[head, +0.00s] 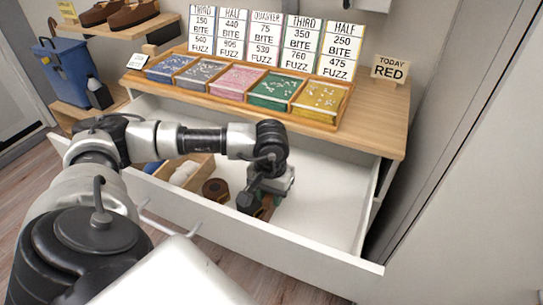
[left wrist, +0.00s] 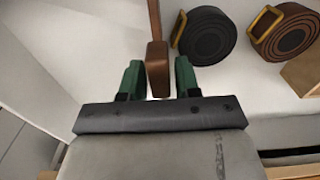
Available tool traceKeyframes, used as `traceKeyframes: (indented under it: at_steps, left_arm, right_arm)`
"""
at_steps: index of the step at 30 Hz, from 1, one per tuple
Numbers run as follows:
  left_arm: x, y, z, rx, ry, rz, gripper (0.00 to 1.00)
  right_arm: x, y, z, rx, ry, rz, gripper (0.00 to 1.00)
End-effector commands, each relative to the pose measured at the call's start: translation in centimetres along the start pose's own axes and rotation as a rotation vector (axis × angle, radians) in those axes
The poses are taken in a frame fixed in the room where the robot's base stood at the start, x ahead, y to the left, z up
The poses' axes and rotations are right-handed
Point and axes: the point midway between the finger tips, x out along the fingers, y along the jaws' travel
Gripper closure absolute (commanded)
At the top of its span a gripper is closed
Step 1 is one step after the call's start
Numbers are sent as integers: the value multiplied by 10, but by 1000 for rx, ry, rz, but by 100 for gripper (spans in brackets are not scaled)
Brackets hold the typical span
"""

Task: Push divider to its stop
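A narrow brown piece, which looks like the divider (left wrist: 157,68), stands in the open white drawer (head: 325,185). Part of it shows in the head view (head: 267,208), mostly hidden by my left gripper. My left gripper (left wrist: 158,78) points into the drawer, its green fingertips on either side of the brown piece. A small gap shows on each side, so the fingers look open around it. Whether anything touches is hard to tell. My right gripper is not in view.
A coiled black belt (left wrist: 206,36) and a coiled brown belt (left wrist: 284,36) lie beside the piece. A light wooden box (head: 200,166) holds pale rolled items. The drawer's right part is bare. A tray of coloured compartments (head: 318,121) stands on top.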

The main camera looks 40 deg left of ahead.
Motion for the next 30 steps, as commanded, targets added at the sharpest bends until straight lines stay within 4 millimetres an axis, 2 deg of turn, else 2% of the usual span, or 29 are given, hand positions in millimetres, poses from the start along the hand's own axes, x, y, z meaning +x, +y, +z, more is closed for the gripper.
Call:
traceKeyframes:
  at_steps: [7,11,24,30]
  left_arm:
    - [0,0,0,0,0,1,68]
    - [-9,1,0,0,2,3,68]
    - [-90,0,-1,0,4,1,68]
    - [-107,0,0,0,2,1,68]
  right_arm:
    - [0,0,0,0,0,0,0]
    - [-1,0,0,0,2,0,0]
    - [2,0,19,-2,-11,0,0]
    - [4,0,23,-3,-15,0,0]
